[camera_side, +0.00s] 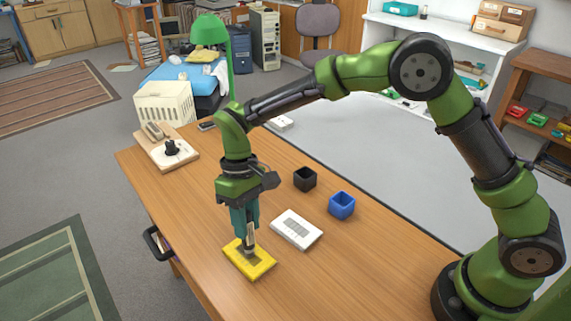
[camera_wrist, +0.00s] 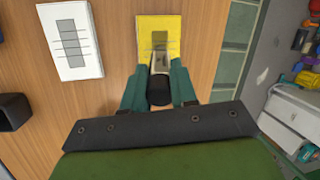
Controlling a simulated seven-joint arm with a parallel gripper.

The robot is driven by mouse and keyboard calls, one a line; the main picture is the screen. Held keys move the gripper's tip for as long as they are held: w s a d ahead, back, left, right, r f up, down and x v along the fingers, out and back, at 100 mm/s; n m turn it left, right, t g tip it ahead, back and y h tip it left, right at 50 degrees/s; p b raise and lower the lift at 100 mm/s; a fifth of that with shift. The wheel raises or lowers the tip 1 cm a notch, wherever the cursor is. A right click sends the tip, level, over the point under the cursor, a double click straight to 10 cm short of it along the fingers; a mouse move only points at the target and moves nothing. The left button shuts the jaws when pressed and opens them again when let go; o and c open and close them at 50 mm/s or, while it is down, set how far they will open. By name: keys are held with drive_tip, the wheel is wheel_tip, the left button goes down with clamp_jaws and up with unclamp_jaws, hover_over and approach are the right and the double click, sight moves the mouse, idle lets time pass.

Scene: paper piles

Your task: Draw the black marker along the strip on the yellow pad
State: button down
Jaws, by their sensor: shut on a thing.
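The yellow pad (camera_side: 262,268) lies flat near the table's front edge, and it also shows in the wrist view (camera_wrist: 144,25). A grey strip (camera_wrist: 160,39) with thin cross lines is on it. My gripper (camera_side: 247,240) points down over the pad, its teal fingers shut on the black marker (camera_wrist: 159,90). The marker's dark end faces the wrist camera, and its lower end is at the pad over the strip. I cannot tell whether the tip touches the pad.
A white pad (camera_side: 297,229) with a grey strip lies beside the yellow pad. A black cup (camera_side: 305,179) and a blue cup (camera_side: 342,205) stand behind it. A board with a black object (camera_side: 172,148) lies at the table's far left.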

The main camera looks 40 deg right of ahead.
drive_tip(key=shift+s, duration=0.25)
drive_tip(key=shift+s, duration=0.4)
drive_tip(key=shift+w, duration=1.2)
drive_tip(key=shift+s, duration=0.6)
idle(0.8)
drive_tip(key=shift+s, duration=0.1)
drive_tip(key=shift+s, duration=0.75)
